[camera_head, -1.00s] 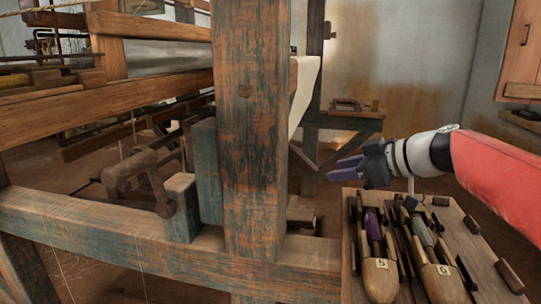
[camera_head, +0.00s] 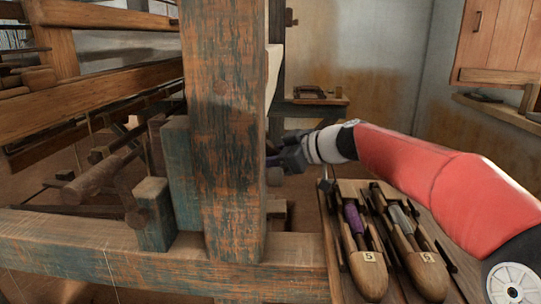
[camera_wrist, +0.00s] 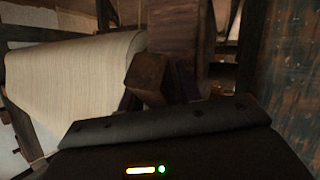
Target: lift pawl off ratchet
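My gripper (camera_head: 274,157) is in the head view just right of the thick wooden post, which hides part of its fingertips. In the wrist view, the dark gripper body fills the bottom. A brown wooden block (camera_wrist: 148,78), possibly the pawl, stands just ahead of it, with dark finger-like shapes at its sides. I cannot tell whether the fingers touch it. A broad dark wooden piece (camera_wrist: 178,38) stands behind the block; I cannot tell whether it is the ratchet. A roll of cream cloth (camera_wrist: 75,75) lies to the left.
The worn blue-green post (camera_head: 222,130) stands close to my gripper; it also shows in the wrist view (camera_wrist: 285,80). A small bench (camera_head: 318,103) stands behind. The wall side at right is open.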

